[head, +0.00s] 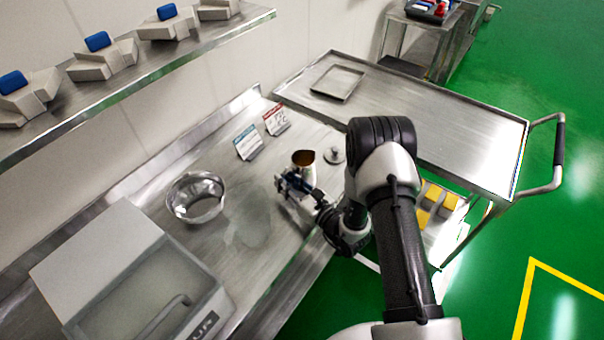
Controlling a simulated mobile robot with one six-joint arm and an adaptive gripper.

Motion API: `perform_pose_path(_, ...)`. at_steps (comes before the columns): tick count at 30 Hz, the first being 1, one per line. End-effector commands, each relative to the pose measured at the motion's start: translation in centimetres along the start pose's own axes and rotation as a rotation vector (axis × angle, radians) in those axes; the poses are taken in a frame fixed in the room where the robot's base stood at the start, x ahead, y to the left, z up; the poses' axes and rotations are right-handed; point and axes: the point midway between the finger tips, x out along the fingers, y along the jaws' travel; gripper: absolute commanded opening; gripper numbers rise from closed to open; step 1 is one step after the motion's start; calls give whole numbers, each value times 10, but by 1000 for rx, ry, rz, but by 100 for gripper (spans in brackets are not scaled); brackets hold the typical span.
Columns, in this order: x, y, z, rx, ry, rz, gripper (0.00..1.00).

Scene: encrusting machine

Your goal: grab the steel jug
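The steel jug (304,163) stands upright on the steel worktop (236,232). Its open mouth shows a brownish inside, and its lower part is hidden behind my gripper. My gripper (291,184) is at the near side of the jug, low over the worktop, reaching in from the right. Its fingers overlap the jug's lower body in the head view. I cannot tell whether they touch it or are closed on it.
A small round lid (334,155) lies right of the jug. Two small signs (249,143) stand behind it. A steel bowl (196,197) and a boxy machine (130,270) are to the left. A steel cart (440,122) with a tray (338,82) adjoins at the right.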

Motion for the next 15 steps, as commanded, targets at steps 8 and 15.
perform_pose_path(8, 0, 0, 0, 0, 1, 0, 17)
perform_pose_path(15, 0, 0, 0, 0, 0, 0, 1)
